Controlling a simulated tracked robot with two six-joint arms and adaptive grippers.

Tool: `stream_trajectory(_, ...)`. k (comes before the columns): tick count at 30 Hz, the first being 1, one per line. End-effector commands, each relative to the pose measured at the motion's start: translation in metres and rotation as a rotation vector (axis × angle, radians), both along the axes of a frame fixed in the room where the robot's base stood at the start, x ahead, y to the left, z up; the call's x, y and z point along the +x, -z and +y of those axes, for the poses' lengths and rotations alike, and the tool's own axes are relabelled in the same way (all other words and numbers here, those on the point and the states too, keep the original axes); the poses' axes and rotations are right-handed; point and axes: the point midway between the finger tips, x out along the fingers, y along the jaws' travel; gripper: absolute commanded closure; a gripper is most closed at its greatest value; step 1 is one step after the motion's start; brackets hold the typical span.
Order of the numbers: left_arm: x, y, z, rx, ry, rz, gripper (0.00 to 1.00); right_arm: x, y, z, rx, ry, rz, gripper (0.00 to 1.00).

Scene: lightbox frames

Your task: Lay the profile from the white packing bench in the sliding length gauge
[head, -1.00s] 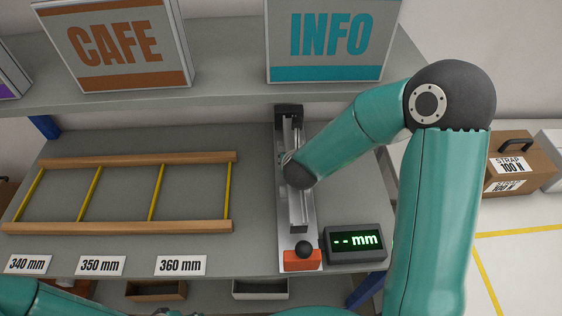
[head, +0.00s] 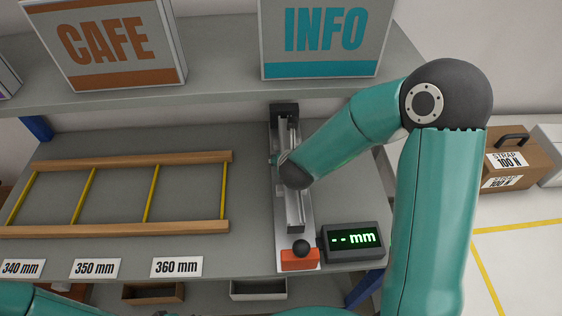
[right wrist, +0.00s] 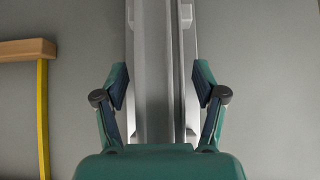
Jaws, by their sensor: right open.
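The sliding length gauge (head: 293,205) lies lengthwise on the grey bench, with a dark end block at the back and a red block with a black knob (head: 301,248) at the front. A long grey bar (right wrist: 153,60), seemingly the profile, lies along the gauge in the right wrist view. My right gripper (right wrist: 160,86) is open, with one finger on each side of the gauge and bar. In the head view my right wrist hides its fingers and the gauge's middle. The display (head: 352,240) reads "-- mm". My left gripper is out of view.
A wooden rack with yellow bars (head: 115,229) lies left of the gauge. Labels for 340, 350 and 360 mm (head: 176,267) line the front edge. A shelf (head: 215,93) with CAFE and INFO lightboxes overhangs the back. Bare bench separates rack and gauge.

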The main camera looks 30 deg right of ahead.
Motion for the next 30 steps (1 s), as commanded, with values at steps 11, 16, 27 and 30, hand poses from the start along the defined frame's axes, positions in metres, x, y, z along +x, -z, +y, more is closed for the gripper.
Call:
stream_trajectory(11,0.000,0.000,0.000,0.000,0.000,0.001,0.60,-0.034,-0.043,0.018,0.001,-0.003,-0.008,0.30)
stream_trajectory(16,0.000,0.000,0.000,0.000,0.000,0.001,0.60,-0.055,-0.066,0.028,0.001,-0.002,-0.007,0.30)
stream_trajectory(27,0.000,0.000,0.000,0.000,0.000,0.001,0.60,-0.072,-0.083,0.036,-0.001,0.000,-0.002,0.30)
stream_trajectory(30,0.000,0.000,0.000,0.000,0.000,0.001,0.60,-0.072,-0.083,0.036,0.000,0.000,-0.001,0.30)
